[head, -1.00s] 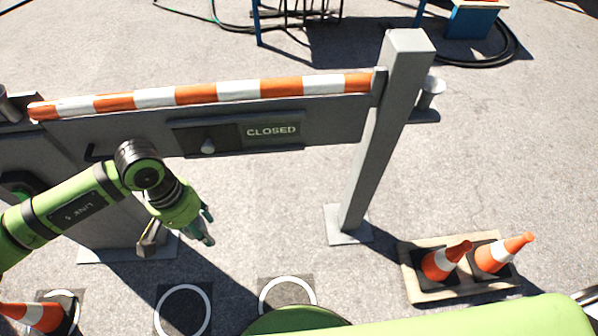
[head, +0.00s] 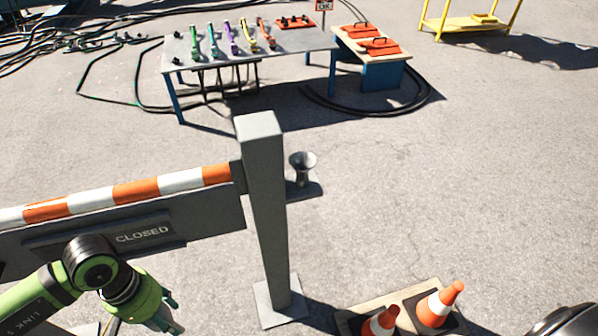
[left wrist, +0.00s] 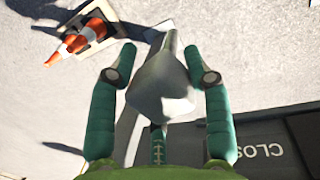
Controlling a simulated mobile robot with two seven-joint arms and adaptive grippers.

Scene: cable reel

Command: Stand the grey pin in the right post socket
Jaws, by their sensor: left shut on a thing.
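The grey pin (left wrist: 160,85) is between the green fingers of my left gripper (left wrist: 160,95) in the left wrist view, its thin end pointing toward the top of the picture. My left gripper (head: 168,312) is low at the left in the head view, in front of the barrier, and the pin cannot be made out there. The right post socket (head: 302,163) is a grey flared cup on a bracket at the right side of the post (head: 262,200). It is up and to the right of my left gripper, well apart from it. My right gripper is not seen.
The striped barrier board (head: 190,225) with a CLOSED sign runs left from the post. Traffic cones (head: 438,303) stand on a pallet at the lower right. A table with coloured tools (head: 300,45) stands farther back. Open pavement lies to the right of the post.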

